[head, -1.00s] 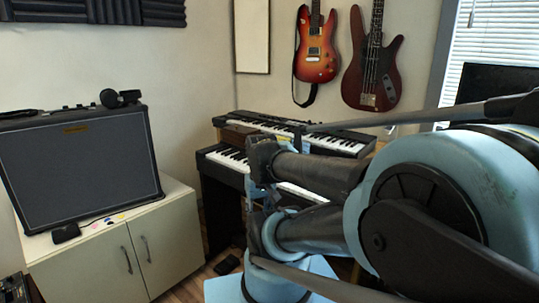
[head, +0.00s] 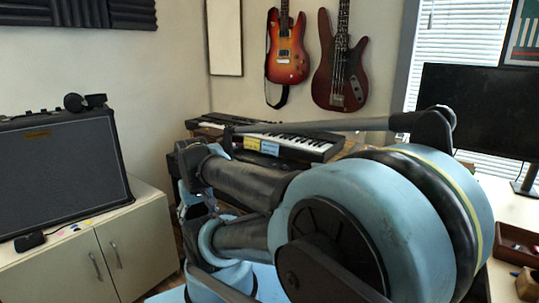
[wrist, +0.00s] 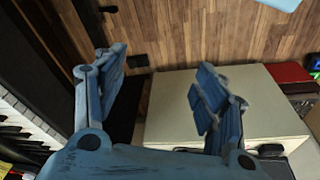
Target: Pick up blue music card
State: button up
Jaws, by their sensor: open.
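A small blue card (head: 269,148) stands at the front edge of the upper keyboard (head: 300,143) in the head view. A yellow card (head: 252,143) is directly left of it. Any print on the blue card is too small to read. In the wrist view, my gripper (wrist: 158,78) is open with nothing between its fingers. It is over the wooden floor and the cream cabinet, and I see no blue card there. My arm covers much of the lower keyboard in the head view.
A large speaker (head: 65,170) stands on the cream cabinet (head: 130,250) at left. A monitor (head: 470,110) and a dark red tray (head: 515,243) are on the right desk. Two guitars hang on the wall. White keys (wrist: 22,130) show in the wrist view's left side.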

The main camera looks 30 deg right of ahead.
jog(key=o, duration=0.5)
jog(key=shift+m+t+h, duration=0.3)
jog(key=shift+m+h, duration=0.4)
jog(key=shift+m, duration=0.1)
jog(key=w, duration=0.1)
jog(key=w+d, duration=0.1)
jog(key=w+d+r, duration=0.1)
jog(key=w, duration=0.1)
jog(key=shift+r, duration=0.1)
jog(key=w+d+r+m+t+h, duration=0.1)
jog(key=w+d+r+m+h, duration=0.3)
jog(key=w+d, duration=0.45)
jog(key=w+d+r+m+t+h, duration=0.1)
jog(key=w+d+r+m+h, duration=0.2)
jog(key=w+d, duration=0.55)
jog(key=w+d+r+m+t+h, duration=0.1)
jog(key=w+d+r+m+h, duration=0.3)
jog(key=d, duration=0.8)
send_near(268, 154)
jog(key=shift+y, duration=0.3)
jog(key=d+r, duration=0.1)
jog(key=w+d+r, duration=0.1)
jog(key=d+r, duration=0.1)
jog(key=shift+w, duration=0.2)
jog(key=shift+x, duration=3)
